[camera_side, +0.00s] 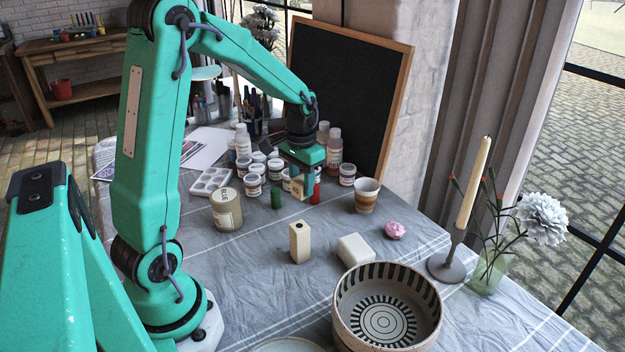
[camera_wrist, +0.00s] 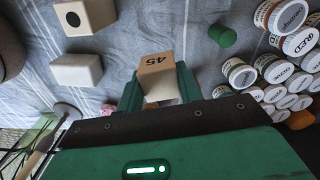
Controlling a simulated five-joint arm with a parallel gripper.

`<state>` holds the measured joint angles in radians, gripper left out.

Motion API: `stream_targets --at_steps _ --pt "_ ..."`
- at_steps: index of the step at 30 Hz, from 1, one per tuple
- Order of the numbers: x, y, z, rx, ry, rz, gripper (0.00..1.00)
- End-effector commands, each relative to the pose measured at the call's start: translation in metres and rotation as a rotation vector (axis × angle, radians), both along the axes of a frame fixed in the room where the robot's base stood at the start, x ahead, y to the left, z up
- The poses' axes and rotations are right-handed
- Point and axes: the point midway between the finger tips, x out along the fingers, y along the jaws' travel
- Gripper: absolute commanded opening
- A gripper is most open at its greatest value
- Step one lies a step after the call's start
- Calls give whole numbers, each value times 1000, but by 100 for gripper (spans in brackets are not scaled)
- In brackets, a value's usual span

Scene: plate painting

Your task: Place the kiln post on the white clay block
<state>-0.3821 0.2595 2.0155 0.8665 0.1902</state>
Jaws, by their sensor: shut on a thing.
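My gripper (camera_side: 303,172) is shut on a pale tan kiln post (camera_side: 298,189) among the paint jars at the back of the table. In the wrist view the kiln post (camera_wrist: 158,75) shows the number 45 between the green fingers (camera_wrist: 158,92). I cannot tell how far it is off the cloth. The white clay block (camera_side: 356,250) lies on the cloth at front right, apart from my gripper; it also shows in the wrist view (camera_wrist: 77,70). Its top is bare.
A beige block with a dark hole (camera_side: 299,242) stands left of the white block. A striped bowl (camera_side: 340,310), pink flower (camera_side: 395,230), cup (camera_side: 366,195), candle holder (camera_side: 447,262) and tan jar (camera_side: 226,211) surround it. Several paint jars (camera_side: 253,187) crowd the back.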

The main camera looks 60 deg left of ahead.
Motion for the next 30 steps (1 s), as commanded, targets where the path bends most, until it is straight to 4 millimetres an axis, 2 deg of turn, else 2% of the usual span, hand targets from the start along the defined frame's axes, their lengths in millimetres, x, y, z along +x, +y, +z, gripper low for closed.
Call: stream_targets --at_steps 8,17,30 --pt "10 -42 11 0 -2 -33 10" --pt "14 -115 28 0 -2 -84 10" --pt "-5 -219 54 0 -3 -157 10"
